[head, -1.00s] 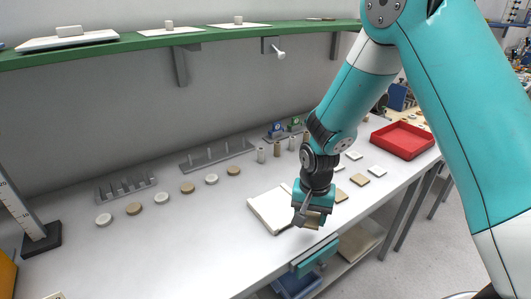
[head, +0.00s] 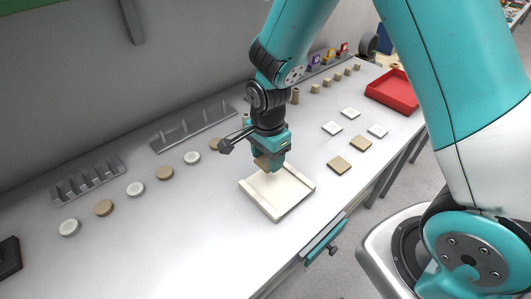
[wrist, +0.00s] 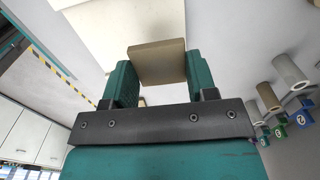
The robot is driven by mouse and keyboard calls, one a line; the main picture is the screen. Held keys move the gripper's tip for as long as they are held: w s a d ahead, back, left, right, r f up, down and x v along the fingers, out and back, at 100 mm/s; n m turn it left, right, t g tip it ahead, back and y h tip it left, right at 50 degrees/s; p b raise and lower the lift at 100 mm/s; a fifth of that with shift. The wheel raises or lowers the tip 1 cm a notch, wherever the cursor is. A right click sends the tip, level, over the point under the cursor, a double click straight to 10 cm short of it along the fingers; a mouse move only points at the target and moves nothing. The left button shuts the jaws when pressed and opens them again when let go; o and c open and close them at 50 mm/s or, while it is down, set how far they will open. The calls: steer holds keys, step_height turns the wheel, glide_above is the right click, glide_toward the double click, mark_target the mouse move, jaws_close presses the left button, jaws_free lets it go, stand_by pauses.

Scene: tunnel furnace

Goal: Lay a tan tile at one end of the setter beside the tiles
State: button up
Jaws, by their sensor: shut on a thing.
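The setter (head: 278,208) is a cream slab with raised side rails, lying on the bench. Its visible surface looks bare; my gripper hides part of its back end. My gripper (head: 266,163) is over that back end, shut on a tan tile (head: 261,163). In the wrist view the tan tile (wrist: 157,62) sits between the two teal fingers, with the pale setter (wrist: 112,28) beyond it. I cannot tell whether the held tile touches the setter. Two loose tan tiles (head: 339,166) (head: 361,145) lie right of the setter.
White tiles (head: 332,128) (head: 377,131) lie behind the loose tan ones. A red tray (head: 395,92) stands at the back right. Round discs (head: 136,189) and metal racks (head: 88,180) line the left and back.

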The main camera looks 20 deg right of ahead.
steer(key=shift+f+b, duration=0.45)
steer(key=shift+f, duration=0.45)
steer(key=shift+f+b, duration=0.9)
steer(key=shift+f, duration=0.45)
steer(key=shift+f, duration=0.45)
steer(key=o, duration=1)
step_height(320, 180, up, 18)
steer(key=shift+f+b, duration=0.2)
steer(key=shift+b, duration=0.15)
